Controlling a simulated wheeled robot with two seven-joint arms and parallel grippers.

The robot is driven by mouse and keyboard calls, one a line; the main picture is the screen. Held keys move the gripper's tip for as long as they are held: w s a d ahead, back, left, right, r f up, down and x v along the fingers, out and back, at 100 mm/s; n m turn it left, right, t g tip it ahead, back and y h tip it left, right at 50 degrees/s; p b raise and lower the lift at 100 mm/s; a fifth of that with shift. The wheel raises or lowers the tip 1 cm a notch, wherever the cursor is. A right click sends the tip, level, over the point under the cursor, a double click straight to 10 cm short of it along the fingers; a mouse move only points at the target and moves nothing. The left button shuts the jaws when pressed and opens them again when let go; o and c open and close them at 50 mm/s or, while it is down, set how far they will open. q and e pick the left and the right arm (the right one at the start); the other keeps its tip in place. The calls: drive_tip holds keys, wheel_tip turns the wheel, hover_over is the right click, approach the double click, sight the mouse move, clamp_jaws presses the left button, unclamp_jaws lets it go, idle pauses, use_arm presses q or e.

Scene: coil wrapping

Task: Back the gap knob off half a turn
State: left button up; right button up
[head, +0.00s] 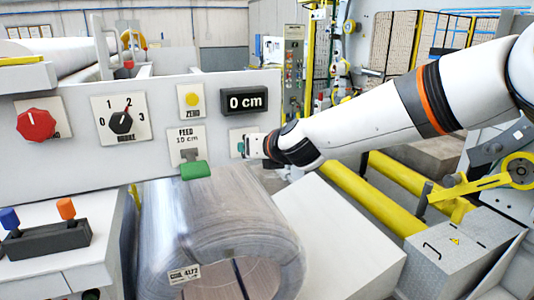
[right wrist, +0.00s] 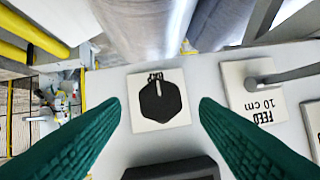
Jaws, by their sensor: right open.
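The gap knob (right wrist: 161,100) is black and six-sided, on a white plate whose label reads upside down in the right wrist view. Its white pointer mark is toward the label. In the head view only part of its plate (head: 236,134) shows, and the knob is hidden by my right gripper. My right gripper (right wrist: 160,108) is open, with its green ribbed fingers on either side of the knob in the right wrist view, apart from it. In the head view it (head: 243,148) is at the right end of the white panel. My left gripper is not in view.
The feed lever (head: 192,156) and 0 cm display (head: 245,101) are close to the gap plate. A yellow zero button (head: 192,99), black dial (head: 121,122) and red knob (head: 36,124) are further left. A wrapped coil (head: 215,225) lies below the panel.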

drive_tip(key=v, duration=0.6)
drive_tip(key=shift+s+b, duration=0.3)
drive_tip(key=shift+b, duration=0.15)
drive_tip(key=shift+r, duration=0.1)
